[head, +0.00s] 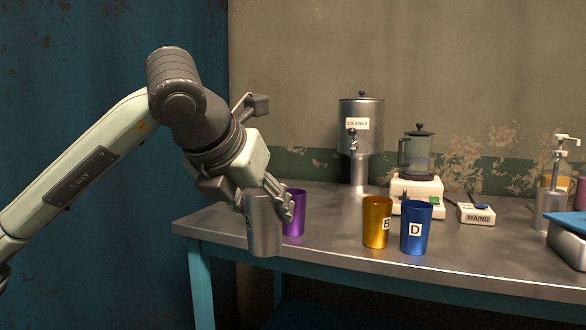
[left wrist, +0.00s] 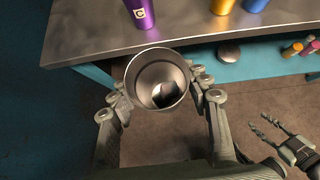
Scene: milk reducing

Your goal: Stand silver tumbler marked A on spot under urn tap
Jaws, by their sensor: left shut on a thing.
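My left gripper (head: 268,198) is shut on the silver tumbler (head: 262,232), held upright at the table's front-left edge. In the left wrist view the tumbler (left wrist: 158,72) sits between the fingers, mouth toward the camera, in front of the table edge. No distinct spot marking can be made out below the tap. My right gripper (left wrist: 264,126) is open and empty in the left wrist view, above the floor.
A purple tumbler (head: 295,212), marked C in the left wrist view, stands just behind the held one. Gold B (head: 376,222) and blue D (head: 416,227) tumblers stand front of the urn and to its right. A blender (head: 416,175) and mains box (head: 476,214) stand further right.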

